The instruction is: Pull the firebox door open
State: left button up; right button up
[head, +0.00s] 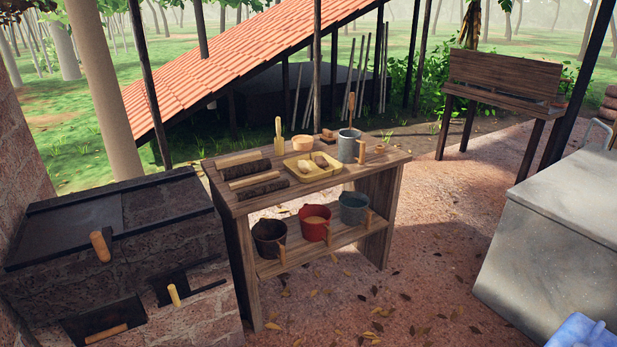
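A brick stove (190,322) stands at the left with a dark top. Its front has two dark metal parts with wooden handles. One, at the right, has an upright handle (174,295) and a thin dark bar beside it. The other, lower left, has a lying handle (106,333) and is partly cut off by the frame's bottom edge. I cannot tell which of them is the firebox door, or whether either is ajar. A larger wooden handle (101,246) sits at the top's front edge. Neither of my grippers is in view.
A wooden table (222,205) stands right beside the stove, with a yellow tray (330,176), logs and a metal bucket (348,148) on top. Several buckets stand on its lower shelf. A grey counter (560,240) is at the right. The leaf-strewn ground between is open.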

aim_at(95, 221)
jog(key=i+l+u, duration=0.2)
jog(key=u, duration=1.25)
jog(key=i+l, duration=0.2)
jog(key=l, duration=0.15)
jog(key=i+l+u, duration=0.1)
jog(key=l, duration=0.25)
jog(key=i+l+u, duration=0.1)
jog(key=i+l, duration=0.2)
jog(key=l, duration=0.1)
